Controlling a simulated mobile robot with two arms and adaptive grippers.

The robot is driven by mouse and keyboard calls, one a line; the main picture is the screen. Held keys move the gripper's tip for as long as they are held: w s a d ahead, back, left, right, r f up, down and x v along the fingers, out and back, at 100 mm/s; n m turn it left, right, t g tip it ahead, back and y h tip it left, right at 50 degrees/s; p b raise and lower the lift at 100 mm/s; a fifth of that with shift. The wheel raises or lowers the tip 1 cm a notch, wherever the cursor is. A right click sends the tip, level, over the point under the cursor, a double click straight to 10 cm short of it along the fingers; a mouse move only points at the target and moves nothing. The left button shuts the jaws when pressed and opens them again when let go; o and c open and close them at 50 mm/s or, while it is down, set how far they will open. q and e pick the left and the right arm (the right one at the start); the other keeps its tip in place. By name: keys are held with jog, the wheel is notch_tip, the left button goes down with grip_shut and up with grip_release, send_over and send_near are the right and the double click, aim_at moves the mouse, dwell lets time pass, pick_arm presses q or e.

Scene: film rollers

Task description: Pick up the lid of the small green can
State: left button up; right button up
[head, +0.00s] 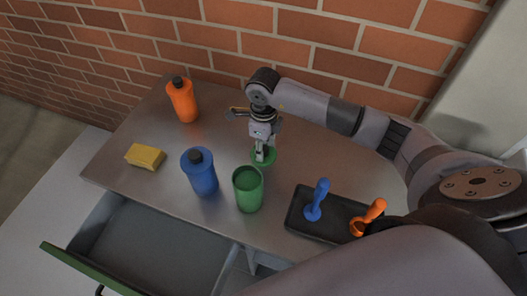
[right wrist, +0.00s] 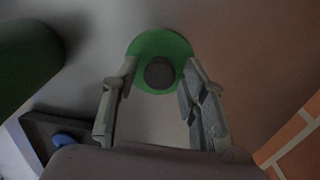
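The green lid (head: 270,160), a flat disc, lies on the table just behind the open-topped green can (head: 248,190). In the right wrist view the lid (right wrist: 145,46) shows a dark round knob (right wrist: 159,72) at its middle. My right gripper (head: 261,157) points down over the lid. In the right wrist view my right gripper (right wrist: 159,73) is open, with one finger on each side of the knob and a gap to it. I cannot tell the exact height of the fingertips. My left gripper is not in view.
A blue bottle (head: 200,174) stands left of the can, with an orange bottle (head: 183,103) and yellow sponge (head: 145,157) farther left. A black tray (head: 297,222) with blue and orange handled tools lies right. A drawer (head: 155,240) is open in front; a brick wall stands behind.

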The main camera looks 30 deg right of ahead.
grip_shut()
jog(key=shift+r, duration=0.1)
dwell(0.4)
